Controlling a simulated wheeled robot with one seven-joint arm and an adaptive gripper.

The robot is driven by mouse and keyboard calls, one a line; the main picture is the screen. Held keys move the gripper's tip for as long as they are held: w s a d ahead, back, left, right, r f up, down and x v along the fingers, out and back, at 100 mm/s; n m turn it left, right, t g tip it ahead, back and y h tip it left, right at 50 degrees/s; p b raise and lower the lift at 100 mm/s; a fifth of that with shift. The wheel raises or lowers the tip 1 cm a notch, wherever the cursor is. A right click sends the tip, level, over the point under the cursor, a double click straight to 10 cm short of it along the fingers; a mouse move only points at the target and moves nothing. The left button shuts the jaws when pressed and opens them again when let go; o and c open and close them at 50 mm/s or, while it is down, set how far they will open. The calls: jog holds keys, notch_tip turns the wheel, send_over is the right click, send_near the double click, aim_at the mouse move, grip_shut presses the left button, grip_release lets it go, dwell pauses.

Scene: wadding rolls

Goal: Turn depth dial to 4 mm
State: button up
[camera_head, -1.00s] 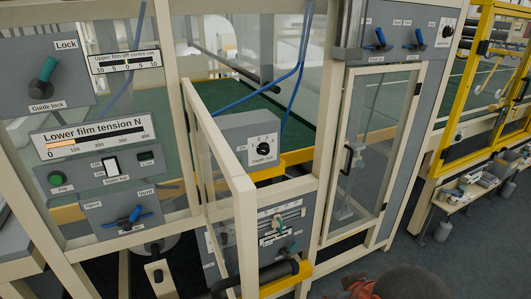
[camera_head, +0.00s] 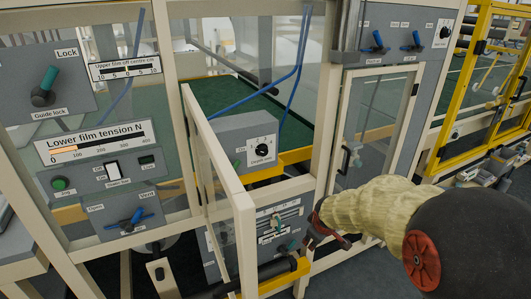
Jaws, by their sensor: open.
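The depth dial (camera_head: 262,151) is a small black knob on a white plate with scale marks. It sits on the front of a grey box (camera_head: 228,131) behind the cream-framed opening. Its label and pointer are too small to read surely. My gripper (camera_head: 318,226), dark with red parts, is open and appears empty. It shows below and to the right of the dial, apart from it, in front of the machine's lower frame. My pale yellow sleeved arm hides part of the lower right.
A cream-framed clear panel (camera_head: 222,185) stands out just left of the dial box. A yellow rail (camera_head: 295,156) runs beside the box. A lower control panel (camera_head: 281,225) lies below it. A framed clear door (camera_head: 375,130) is to the right.

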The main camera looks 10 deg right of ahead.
jog(key=w+f+n+t, duration=0.3)
jog(key=w+n, duration=0.3)
jog(key=w, duration=0.6)
jog(key=n+t+y, duration=0.8)
jog(key=n, duration=1.1)
send_near(264, 153)
jog(key=w, duration=0.1)
jog(key=shift+h, duration=0.3)
jog(key=shift+a+x, duration=0.15)
jog(key=shift+x, duration=1.9)
jog(key=shift+a+x, duration=0.1)
jog(key=shift+x, duration=1.95)
jog(key=shift+s+r, duration=0.1)
jog(key=shift+s, duration=0.05)
jog(key=shift+c, duration=0.8)
jog(key=c, duration=1)
